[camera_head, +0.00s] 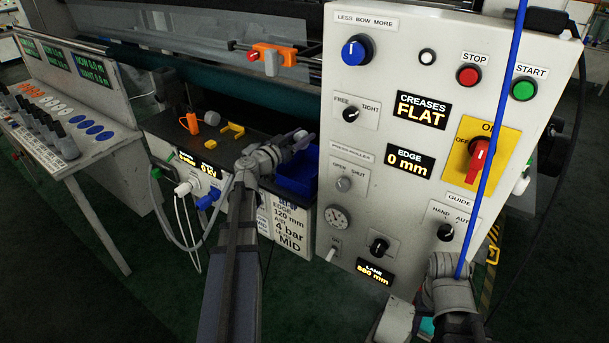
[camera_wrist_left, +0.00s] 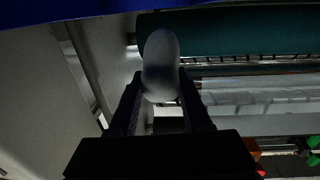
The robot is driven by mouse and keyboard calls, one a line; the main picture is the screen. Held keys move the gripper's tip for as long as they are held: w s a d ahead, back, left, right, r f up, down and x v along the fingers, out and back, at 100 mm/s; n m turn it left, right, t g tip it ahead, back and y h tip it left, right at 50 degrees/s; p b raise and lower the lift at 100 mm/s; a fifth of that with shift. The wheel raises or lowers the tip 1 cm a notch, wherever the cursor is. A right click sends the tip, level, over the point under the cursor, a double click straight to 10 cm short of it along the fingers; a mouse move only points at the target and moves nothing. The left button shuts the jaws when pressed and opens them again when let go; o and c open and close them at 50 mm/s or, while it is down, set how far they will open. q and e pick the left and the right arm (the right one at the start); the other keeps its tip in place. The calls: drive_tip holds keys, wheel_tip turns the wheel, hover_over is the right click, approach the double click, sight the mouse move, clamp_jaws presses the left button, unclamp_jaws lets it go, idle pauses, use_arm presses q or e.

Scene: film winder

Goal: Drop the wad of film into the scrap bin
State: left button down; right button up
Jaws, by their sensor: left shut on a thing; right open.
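My left gripper (camera_head: 300,139) is shut on a pale, rounded wad of film, which shows clearly between the fingers in the left wrist view (camera_wrist_left: 161,65). The blue scrap bin (camera_head: 296,183) stands beside the white control cabinet. In the head view the gripper and wad are above the bin's back part; how high above I cannot tell. A blue edge (camera_wrist_left: 60,12) crosses the top of the left wrist view. My right gripper (camera_head: 442,266) is low in front of the cabinet, open; its fingers are hard to make out.
The tall control cabinet (camera_head: 365,150) with knobs and displays rises right of the bin. Hoses (camera_head: 178,235) hang at the left. A blue cord (camera_head: 493,140) hangs before the cabinet.

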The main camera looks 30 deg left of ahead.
use_arm(q)
drive_tip(key=shift+f+b, duration=1.95)
drive_tip(key=shift+f, duration=0.4)
drive_tip(key=shift+c, duration=1.3)
unclamp_jaws()
drive_tip(key=shift+s+a, duration=0.2)
drive_tip(key=shift+s, duration=1.1)
drive_tip(key=shift+s+a, duration=0.2)
drive_tip(key=shift+s, duration=1.05)
drive_tip(key=shift+s+a, duration=0.2)
drive_tip(key=shift+s, duration=1.1)
drive_tip(key=shift+s, duration=0.1)
